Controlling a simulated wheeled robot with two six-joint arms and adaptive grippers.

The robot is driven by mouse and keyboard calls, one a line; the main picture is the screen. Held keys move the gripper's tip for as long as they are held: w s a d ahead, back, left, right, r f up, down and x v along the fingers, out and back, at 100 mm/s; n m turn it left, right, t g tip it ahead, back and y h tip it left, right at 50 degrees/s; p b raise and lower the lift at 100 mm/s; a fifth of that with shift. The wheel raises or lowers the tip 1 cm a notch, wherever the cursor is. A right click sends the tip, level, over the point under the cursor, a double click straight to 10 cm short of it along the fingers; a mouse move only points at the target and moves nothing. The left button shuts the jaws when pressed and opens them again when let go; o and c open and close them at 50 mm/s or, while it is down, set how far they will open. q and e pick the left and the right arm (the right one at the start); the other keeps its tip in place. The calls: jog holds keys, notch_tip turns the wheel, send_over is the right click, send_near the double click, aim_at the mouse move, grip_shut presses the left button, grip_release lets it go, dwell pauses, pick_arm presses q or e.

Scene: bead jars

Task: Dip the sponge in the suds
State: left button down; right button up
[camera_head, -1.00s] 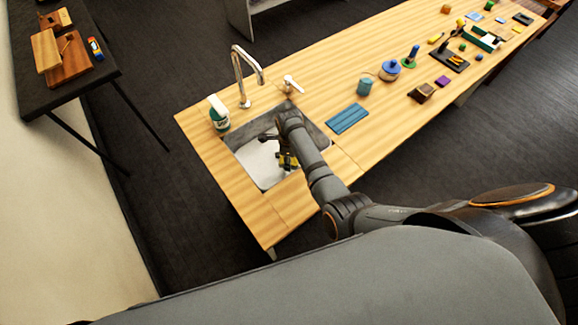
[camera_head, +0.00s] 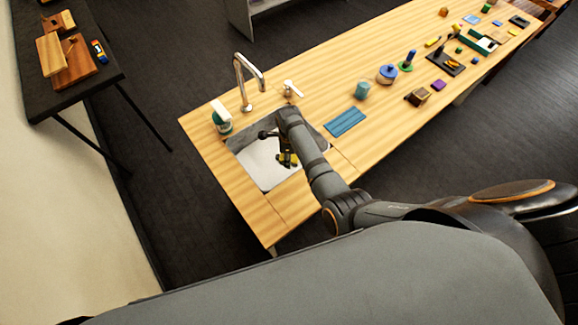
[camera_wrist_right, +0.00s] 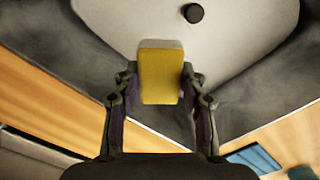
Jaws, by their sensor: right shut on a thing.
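The sponge (camera_wrist_right: 160,75) is yellow with a grey far end. In the right wrist view it sits between the fingers of my right gripper (camera_wrist_right: 160,92), which is shut on it. In the head view the right gripper (camera_head: 285,160) is over the sink (camera_head: 260,170), partly hidden by my arm. The white suds surface (camera_wrist_right: 230,25) fills the sink bowl beyond the sponge. I cannot tell whether the sponge touches it. My left gripper is not in view.
A tap (camera_head: 243,80) and a lever handle (camera_head: 291,89) stand behind the sink. A green and white soap bottle (camera_head: 222,118) stands at its back left corner. A blue cloth (camera_head: 345,121) lies right of the sink. Several small objects are farther along the counter.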

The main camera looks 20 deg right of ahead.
notch_tip(320, 180, up, 8)
jog(key=p, duration=0.7)
jog(key=shift+f, duration=0.2)
jog(key=shift+r, duration=0.8)
jog(key=shift+f, duration=0.1)
